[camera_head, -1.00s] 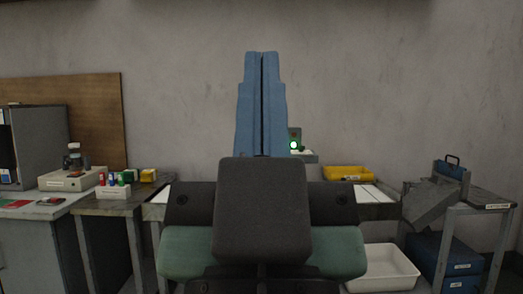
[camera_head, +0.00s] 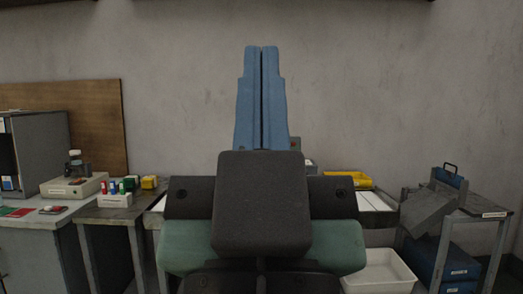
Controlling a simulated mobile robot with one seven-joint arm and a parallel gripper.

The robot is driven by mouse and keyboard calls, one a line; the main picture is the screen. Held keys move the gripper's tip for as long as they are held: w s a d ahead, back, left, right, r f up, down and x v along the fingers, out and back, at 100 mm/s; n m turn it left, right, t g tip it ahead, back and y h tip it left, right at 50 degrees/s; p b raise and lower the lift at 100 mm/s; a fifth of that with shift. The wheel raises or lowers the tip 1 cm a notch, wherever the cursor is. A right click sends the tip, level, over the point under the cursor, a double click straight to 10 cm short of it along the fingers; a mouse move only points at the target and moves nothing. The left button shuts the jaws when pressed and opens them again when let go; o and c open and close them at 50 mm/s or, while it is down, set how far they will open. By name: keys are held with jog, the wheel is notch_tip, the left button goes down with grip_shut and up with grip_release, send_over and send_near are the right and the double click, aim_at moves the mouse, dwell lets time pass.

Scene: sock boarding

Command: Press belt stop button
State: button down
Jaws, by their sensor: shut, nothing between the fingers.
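My gripper (camera_head: 262,48) fills the centre of the head view, its two long blue fingers side by side, pointing up and away, with nothing between them. A small grey control box (camera_head: 297,150) shows just right of the fingers' base, with a reddish patch on it. Most of the box is hidden behind my gripper, so I cannot make out the stop button or tell whether a finger touches it. The belt table (camera_head: 377,202) runs behind my gripper; only its pale ends show on either side.
A yellow tray (camera_head: 345,180) lies at the back right of the belt. A white bin (camera_head: 385,274) stands low on the right, beside a side table (camera_head: 487,212). On the left are a bench (camera_head: 45,222) and a rack of coloured bottles (camera_head: 115,200).

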notch_tip(320, 180, up, 22)
jog(key=p, duration=2)
jog(key=shift+r, duration=0.25)
